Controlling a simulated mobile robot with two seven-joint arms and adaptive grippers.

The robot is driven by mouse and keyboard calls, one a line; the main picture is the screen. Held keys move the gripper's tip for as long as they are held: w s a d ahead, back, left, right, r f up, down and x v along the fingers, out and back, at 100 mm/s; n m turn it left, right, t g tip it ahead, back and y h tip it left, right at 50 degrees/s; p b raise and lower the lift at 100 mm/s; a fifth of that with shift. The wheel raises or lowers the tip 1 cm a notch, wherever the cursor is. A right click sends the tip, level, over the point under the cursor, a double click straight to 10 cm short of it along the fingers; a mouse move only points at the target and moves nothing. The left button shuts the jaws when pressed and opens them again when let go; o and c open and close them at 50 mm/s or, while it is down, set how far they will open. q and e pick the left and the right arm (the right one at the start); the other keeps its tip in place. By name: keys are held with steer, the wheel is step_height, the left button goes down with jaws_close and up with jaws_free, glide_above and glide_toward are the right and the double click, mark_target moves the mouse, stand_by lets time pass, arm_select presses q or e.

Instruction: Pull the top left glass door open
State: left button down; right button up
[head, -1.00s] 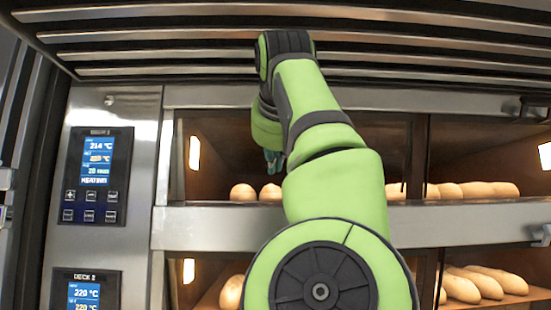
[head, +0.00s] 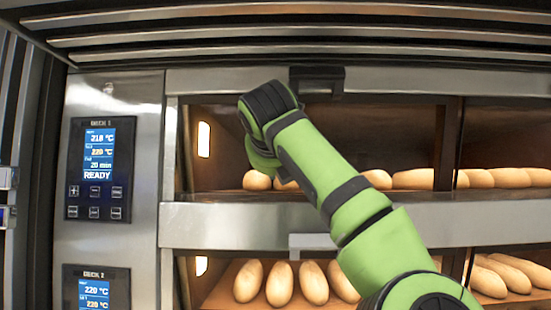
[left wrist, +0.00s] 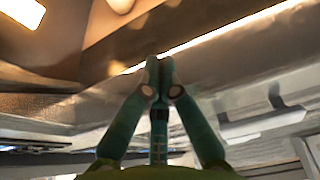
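The top left glass door (head: 400,130) fronts the upper oven chamber in the head view; loaves show behind it. Its dark handle (head: 317,80) is at the top edge, just right of my left wrist. I cannot tell whether the door is fully closed. My left arm crosses in front of the door, and its fingers are hidden in the head view. In the left wrist view my left gripper (left wrist: 158,72) has its teal fingertips together, with nothing visible between them. A metal handle (left wrist: 262,123) is right of the fingers, apart from them. My right gripper is not in view.
The control panel (head: 99,168) at the left reads READY. A metal ledge (head: 225,225) separates the upper deck from the lower one, which has a pale handle (head: 312,243). Slatted metal hood bars (head: 300,32) run overhead.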

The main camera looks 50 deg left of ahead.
mark_target(276, 182)
arm_select(q)
steer(key=p+x, duration=0.2)
steer(key=x, duration=0.3)
steer(key=shift+w+a+f, duration=0.15)
steer(key=shift+w+a, duration=0.1)
steer(key=shift+w, duration=0.05)
steer(key=shift+w+a+f, duration=0.2)
steer(key=shift+a, duration=0.05)
steer(key=shift+a, duration=0.1)
